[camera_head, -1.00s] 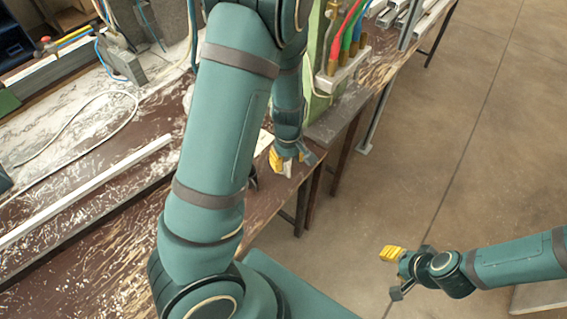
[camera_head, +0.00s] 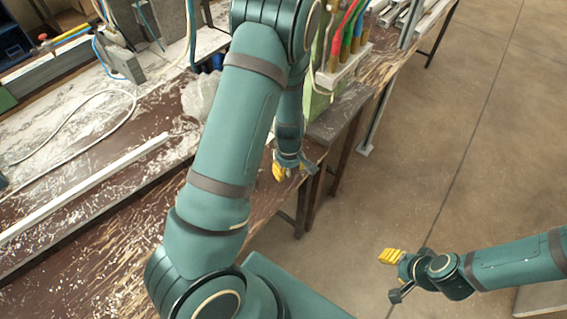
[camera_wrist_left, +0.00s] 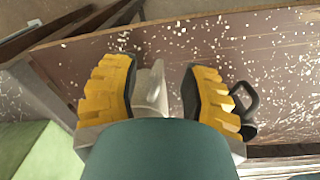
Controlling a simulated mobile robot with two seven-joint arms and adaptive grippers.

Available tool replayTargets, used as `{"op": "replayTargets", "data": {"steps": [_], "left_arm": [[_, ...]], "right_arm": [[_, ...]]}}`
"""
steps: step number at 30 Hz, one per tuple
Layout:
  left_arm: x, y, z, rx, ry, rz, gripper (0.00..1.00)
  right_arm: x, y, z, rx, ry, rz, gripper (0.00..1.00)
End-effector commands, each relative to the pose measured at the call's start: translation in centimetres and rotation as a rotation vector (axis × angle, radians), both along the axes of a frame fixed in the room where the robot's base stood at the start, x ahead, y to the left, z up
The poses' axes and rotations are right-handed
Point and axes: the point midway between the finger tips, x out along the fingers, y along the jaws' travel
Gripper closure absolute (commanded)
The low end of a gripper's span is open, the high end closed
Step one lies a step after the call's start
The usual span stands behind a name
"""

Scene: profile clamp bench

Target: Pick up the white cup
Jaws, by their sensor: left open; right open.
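The white cup (camera_wrist_left: 151,92) shows in the left wrist view as a pale grey-white shape between the two yellow-padded fingers, closer to the left finger. Its lower part is hidden behind my gripper, and I cannot tell whether the fingers touch it. My left gripper (camera_wrist_left: 158,78) is open around it; in the head view the gripper (camera_head: 291,170) is over the bench edge, and the cup cannot be made out there. My right gripper (camera_head: 394,276) is open and empty, above the floor away from the bench.
A dark mug with a handle (camera_wrist_left: 246,102) stands just right of the right finger in the left wrist view. A green block (camera_wrist_left: 38,152) is at lower left. In the head view, a rack with coloured handles (camera_head: 347,68) stands behind my gripper.

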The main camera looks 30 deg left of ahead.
Motion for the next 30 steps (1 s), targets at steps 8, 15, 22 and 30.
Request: {"op": "replayTargets", "data": {"steps": [8, 15, 22, 30], "left_arm": [[0.2, 0.1, -3.0, 0.0, 0.0, 0.001, 0.55], [0.2, 0.0, -3.0, 0.0, -0.001, 0.0, 0.56], [0.2, 0.0, -3.0, 0.0, 0.0, 0.0, 1.0], [0.2, 0.0, -3.0, 0.0, 0.001, 0.0, 1.0]], "right_arm": [[0.0, 0.0, -0.5, -0.001, 0.0, 0.0, 0.53], [0.0, 0.0, -0.5, -0.001, 0.0, 0.0, 0.53], [0.0, 0.0, -0.5, -0.001, 0.0, 0.0, 0.53], [0.0, 0.0, -0.5, -0.001, 0.0, 0.0, 0.53]]}}
